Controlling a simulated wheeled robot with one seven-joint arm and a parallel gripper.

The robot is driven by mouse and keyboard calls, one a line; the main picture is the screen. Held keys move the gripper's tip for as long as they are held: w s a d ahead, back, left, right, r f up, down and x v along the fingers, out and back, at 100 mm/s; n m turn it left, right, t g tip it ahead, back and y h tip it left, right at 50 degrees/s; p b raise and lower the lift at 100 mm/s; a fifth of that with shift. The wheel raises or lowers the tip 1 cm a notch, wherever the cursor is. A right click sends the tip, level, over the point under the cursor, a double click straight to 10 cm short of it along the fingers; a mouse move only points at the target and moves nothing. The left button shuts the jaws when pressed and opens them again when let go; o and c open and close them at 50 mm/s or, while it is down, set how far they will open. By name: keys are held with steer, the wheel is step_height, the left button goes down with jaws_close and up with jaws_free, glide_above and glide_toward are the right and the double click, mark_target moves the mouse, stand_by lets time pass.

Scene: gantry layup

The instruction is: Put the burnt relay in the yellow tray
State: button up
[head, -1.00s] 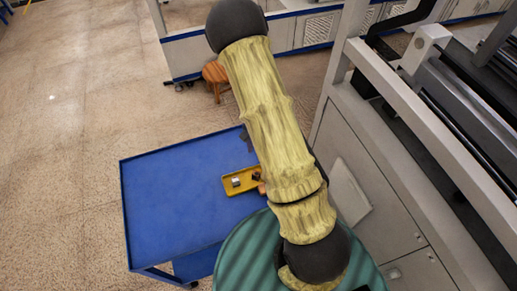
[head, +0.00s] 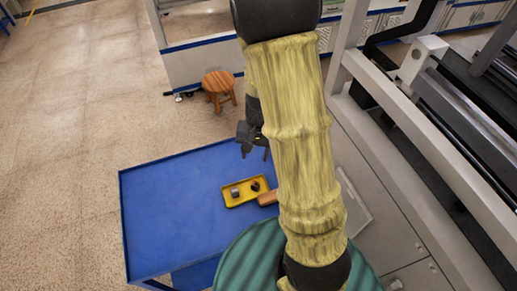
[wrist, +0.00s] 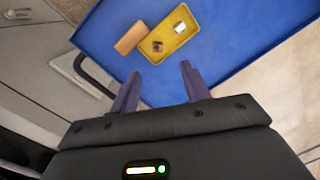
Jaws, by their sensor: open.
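The yellow tray (head: 242,202) lies on the blue table, and it also shows in the wrist view (wrist: 172,46). Two small things lie in it, apart from each other. One is dark, perhaps the burnt relay (head: 255,186), and it shows in the wrist view as a dark block with some brown (wrist: 157,46). The other is a silvery grey block (head: 235,192), bright in the wrist view (wrist: 180,27). My gripper (wrist: 160,70) is open, with nothing between its fingers, and is above and apart from the tray. In the head view my arm partly hides it.
An orange-brown block (wrist: 131,37) lies close beside the tray. The blue table (head: 165,215) is otherwise largely clear to the left. A wooden stool (head: 218,85) stands beyond it. A grey machine frame and cabinet (head: 385,215) rise close on the right.

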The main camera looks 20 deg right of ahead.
steer(key=s+a+r+n+t+h, duration=0.1)
steer(key=s+r+n+t, duration=0.2)
steer(key=r, duration=0.7)
steer(key=s+n, duration=0.2)
steer(key=s, duration=0.1)
steer(key=shift+a, duration=0.15)
stand_by(0.7)
